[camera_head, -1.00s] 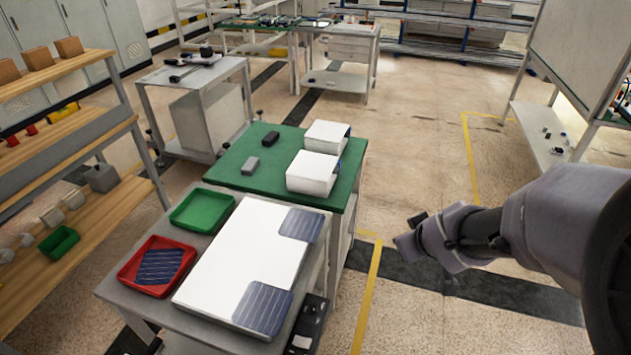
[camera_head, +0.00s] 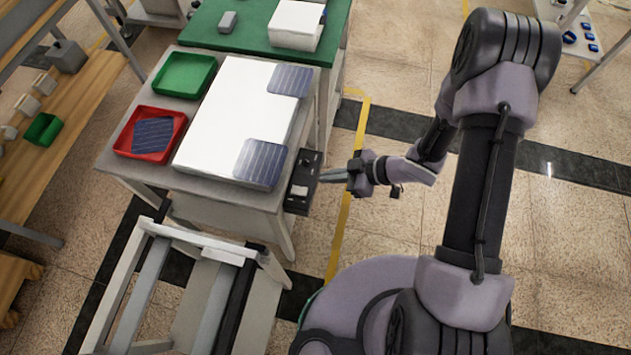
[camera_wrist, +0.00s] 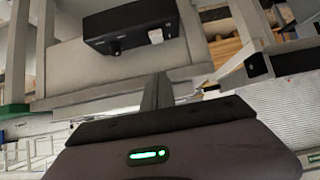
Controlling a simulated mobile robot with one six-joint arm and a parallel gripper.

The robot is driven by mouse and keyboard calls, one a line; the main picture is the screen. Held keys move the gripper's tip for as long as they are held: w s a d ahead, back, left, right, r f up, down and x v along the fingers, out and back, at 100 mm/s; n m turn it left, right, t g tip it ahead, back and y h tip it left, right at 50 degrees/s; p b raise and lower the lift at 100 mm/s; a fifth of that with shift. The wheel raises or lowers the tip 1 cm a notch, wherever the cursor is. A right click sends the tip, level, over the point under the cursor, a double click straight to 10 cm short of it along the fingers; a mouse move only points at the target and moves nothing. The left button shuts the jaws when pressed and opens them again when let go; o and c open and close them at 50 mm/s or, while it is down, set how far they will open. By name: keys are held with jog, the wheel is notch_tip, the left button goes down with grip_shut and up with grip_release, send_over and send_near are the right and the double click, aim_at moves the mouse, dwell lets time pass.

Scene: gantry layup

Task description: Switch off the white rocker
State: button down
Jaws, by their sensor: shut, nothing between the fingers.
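The white rocker (camera_wrist: 155,36) sits on the face of a black control box (camera_wrist: 130,22) in the wrist view. A dark round knob (camera_wrist: 114,47) is on the same face, left of the rocker. In the head view the box (camera_head: 302,180) is fixed at the right side of the grey table, and a small pale patch on it looks like the rocker (camera_head: 298,190). My gripper (camera_head: 322,178) is shut and empty, its fingers pointing left at the box. In the wrist view its fingertips (camera_wrist: 158,78) are below the rocker.
The grey table (camera_head: 190,192) carries a white panel (camera_head: 225,115) with dark blue cells, a red tray (camera_head: 122,142) and a green tray (camera_head: 163,75). A grey frame (camera_head: 180,235) stands in front of it. Floor right of the table is clear around my arm.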

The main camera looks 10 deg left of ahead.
jog(key=b, duration=0.3)
send_over(297, 189)
jog(key=d, duration=0.2)
notch_tip(297, 189, down, 6)
jog(key=shift+s+d+r, duration=0.1)
jog(key=f, duration=0.1)
jog(key=f+b, duration=0.1)
jog(key=shift+d+f+b, duration=0.3)
jog(key=shift+d, duration=0.05)
jog(key=shift+d+f, duration=0.35)
jog(key=shift+f, duration=0.15)
jog(key=shift+d+f, duration=0.2)
jog(key=shift+f, duration=0.1)
jog(key=shift+r, duration=0.1)
jog(key=shift+r+p, duration=0.45)
jog(key=shift+r, duration=0.3)
